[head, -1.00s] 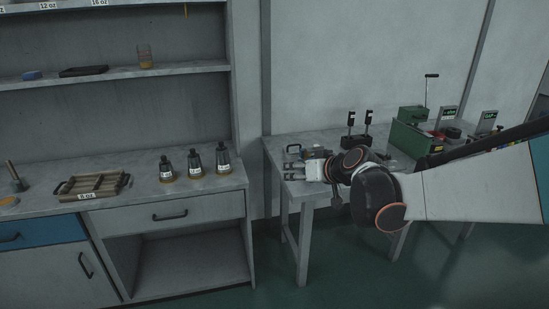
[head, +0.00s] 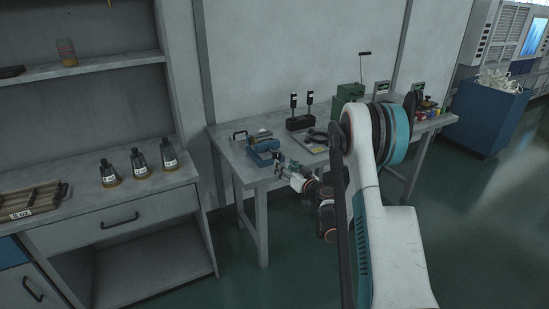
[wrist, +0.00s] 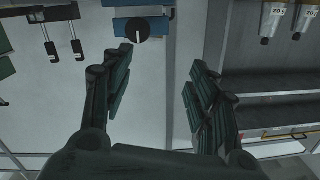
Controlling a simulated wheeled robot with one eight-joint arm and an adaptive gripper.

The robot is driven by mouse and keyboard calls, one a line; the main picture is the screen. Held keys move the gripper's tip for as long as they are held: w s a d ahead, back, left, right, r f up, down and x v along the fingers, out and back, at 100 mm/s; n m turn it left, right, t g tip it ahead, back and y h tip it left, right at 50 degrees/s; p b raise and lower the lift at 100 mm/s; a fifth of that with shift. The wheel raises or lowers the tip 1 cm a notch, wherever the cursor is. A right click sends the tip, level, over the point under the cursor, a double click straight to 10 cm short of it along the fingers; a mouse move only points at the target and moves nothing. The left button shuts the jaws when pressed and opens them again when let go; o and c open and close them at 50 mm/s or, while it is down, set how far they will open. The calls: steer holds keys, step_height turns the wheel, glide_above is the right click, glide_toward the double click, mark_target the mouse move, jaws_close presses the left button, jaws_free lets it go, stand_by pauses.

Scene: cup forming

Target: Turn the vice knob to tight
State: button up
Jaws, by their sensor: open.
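The blue vice (head: 262,146) sits on the grey table near its left end. In the wrist view its blue body (wrist: 158,27) shows at the top, with a round dark knob (wrist: 137,31) bearing a white pointer line. Any tight or loose marking is too small to read. My gripper (wrist: 157,66) is open and empty, its fingers spread below the vice in that view, with the knob beyond the left fingertip. In the head view my gripper (head: 281,164) is at the table's front edge, close to the vice. Whether it touches is unclear.
A black stand with two upright posts (head: 301,121) and a green box (head: 349,93) stand further right on the table. Several dark bottles (head: 139,163) stand on the cabinet at left. A blue bin (head: 488,118) stands on the floor at right. Floor before the table is open.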

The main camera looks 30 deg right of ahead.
mark_target(277, 158)
step_height(277, 158, down, 4)
steer(key=d+h, duration=0.1)
steer(key=d, duration=0.2)
steer(key=shift+m+t, duration=0.3)
steer(key=shift+m, duration=0.1)
steer(key=w+b, duration=0.1)
steer(key=w, duration=0.3)
steer(key=w+b, duration=0.1)
steer(key=w, duration=0.2)
steer(key=w+b, duration=0.1)
steer(key=w, duration=0.3)
steer(key=shift+w+a+r, duration=0.1)
steer(key=shift+w+a, duration=0.2)
steer(key=shift+w+r+b, duration=0.1)
steer(key=shift+w+b, duration=0.3)
steer(key=shift+w, duration=0.35)
steer(key=c, duration=1.1)
